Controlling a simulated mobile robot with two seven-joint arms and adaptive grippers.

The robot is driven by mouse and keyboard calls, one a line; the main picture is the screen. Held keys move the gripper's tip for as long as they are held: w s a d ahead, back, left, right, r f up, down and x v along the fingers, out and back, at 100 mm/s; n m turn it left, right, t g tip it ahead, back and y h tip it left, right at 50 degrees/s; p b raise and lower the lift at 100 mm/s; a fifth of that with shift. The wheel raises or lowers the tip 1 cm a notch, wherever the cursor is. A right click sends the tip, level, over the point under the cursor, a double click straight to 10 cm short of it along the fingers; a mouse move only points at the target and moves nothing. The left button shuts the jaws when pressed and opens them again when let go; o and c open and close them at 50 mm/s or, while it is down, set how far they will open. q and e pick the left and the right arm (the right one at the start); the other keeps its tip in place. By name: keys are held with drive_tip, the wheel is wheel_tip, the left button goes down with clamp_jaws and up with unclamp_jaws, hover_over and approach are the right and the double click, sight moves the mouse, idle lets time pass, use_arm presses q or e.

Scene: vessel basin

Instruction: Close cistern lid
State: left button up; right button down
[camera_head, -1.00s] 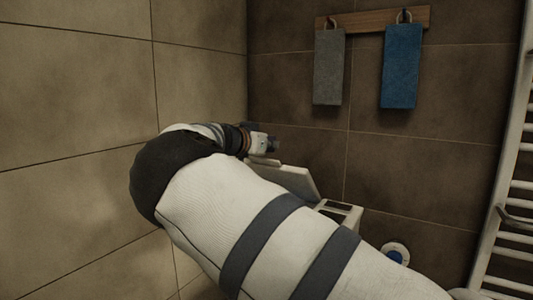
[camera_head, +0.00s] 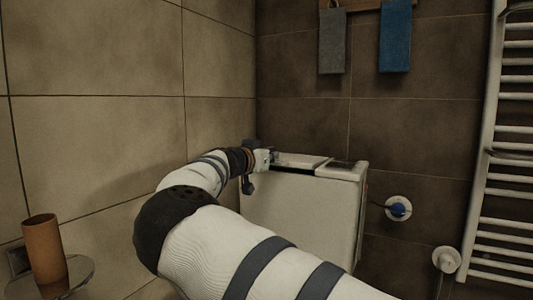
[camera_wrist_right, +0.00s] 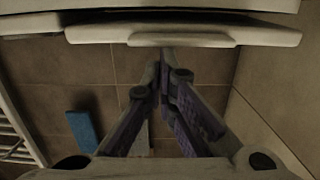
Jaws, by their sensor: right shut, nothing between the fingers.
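The white cistern (camera_head: 300,210) stands in the corner against the dark tiled wall. Its pale lid (camera_head: 302,161) lies low and almost level over its top, with a dark line along the lid's edge; I cannot tell if it is fully seated. In the right wrist view the lid (camera_wrist_right: 255,33) shows edge-on with a protruding lip, close to the fingertips. My right gripper (camera_head: 268,157) is at the lid's left end. In the wrist view its fingers (camera_wrist_right: 164,65) are together and empty; contact with the lid is unclear. My left gripper is out of view.
A blue-centred round wall fitting (camera_head: 398,208) and a white valve (camera_head: 446,259) are right of the cistern. A towel radiator (camera_head: 505,150) stands far right. A brown cup (camera_head: 44,252) sits on a small shelf at left. Towels hang above.

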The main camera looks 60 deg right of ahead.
drive_tip(key=shift+a+f+b, duration=0.15)
drive_tip(key=shift+f+b, duration=0.8)
drive_tip(key=shift+f, duration=0.95)
drive_tip(key=shift+a, duration=0.1)
